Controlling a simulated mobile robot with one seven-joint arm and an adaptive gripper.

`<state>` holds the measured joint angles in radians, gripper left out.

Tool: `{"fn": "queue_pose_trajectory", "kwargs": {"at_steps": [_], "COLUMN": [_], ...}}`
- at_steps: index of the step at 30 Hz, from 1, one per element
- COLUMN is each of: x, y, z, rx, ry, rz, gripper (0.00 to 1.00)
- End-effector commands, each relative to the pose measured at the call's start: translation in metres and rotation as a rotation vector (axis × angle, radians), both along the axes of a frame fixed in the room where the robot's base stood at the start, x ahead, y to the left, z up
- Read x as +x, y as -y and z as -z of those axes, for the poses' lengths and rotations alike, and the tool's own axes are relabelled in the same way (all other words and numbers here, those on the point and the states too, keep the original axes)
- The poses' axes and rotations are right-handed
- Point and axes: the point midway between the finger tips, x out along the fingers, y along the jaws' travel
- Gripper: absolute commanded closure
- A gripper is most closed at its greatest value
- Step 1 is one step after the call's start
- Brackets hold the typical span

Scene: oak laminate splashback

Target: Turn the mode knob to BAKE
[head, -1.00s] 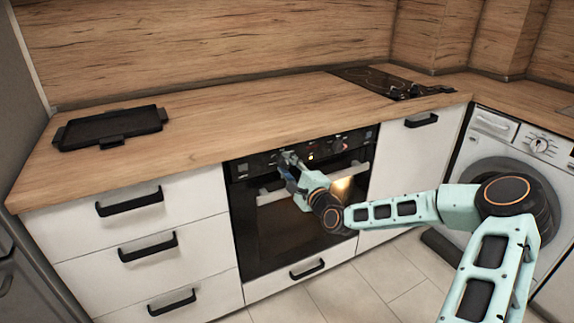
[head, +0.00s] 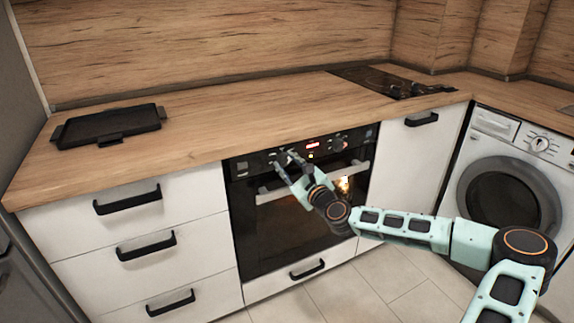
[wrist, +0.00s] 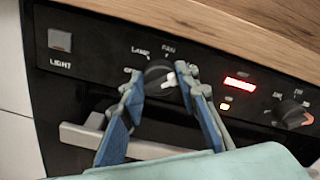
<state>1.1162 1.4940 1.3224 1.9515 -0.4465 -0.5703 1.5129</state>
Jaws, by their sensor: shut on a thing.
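The mode knob (wrist: 157,74) is a dark round knob on the oven's black control panel, with a light pointer mark at its lower right. The words LAMP and FAN show above it, with a partly covered OFF at its left. I cannot read BAKE; my right finger covers the panel there. My gripper (wrist: 162,82) is shut on the knob, one blue-padded finger on each side. In the head view my gripper (head: 283,158) is at the left part of the panel and hides most of the knob.
A red lit display (wrist: 240,83) and a second knob (wrist: 291,112) sit to the right. The oven handle (wrist: 75,136) runs just below my fingers. The wooden worktop (head: 230,110) overhangs the panel. A black tray (head: 110,127) lies at the left.

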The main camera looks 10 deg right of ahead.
Motion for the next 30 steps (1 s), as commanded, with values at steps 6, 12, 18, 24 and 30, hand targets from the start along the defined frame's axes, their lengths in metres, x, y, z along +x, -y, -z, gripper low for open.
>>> {"fn": "queue_pose_trajectory", "kwargs": {"at_steps": [6, 12, 18, 24, 30], "x": [0.0000, 0.0000, 0.0000, 0.0000, -0.0005], "y": [0.0000, -0.0001, -0.0001, 0.0000, 0.0003], "z": [-0.0001, -0.0002, -0.0002, -0.0001, -0.0001], "rx": [0.027, 0.029, 0.028, 0.028, 0.028], "ry": [-0.009, -0.009, -0.009, -0.009, -0.009], "rz": [0.000, 0.000, 0.000, 0.000, 0.000], "gripper": [0.95, 0.95, 0.67, 0.53, 0.53]}}
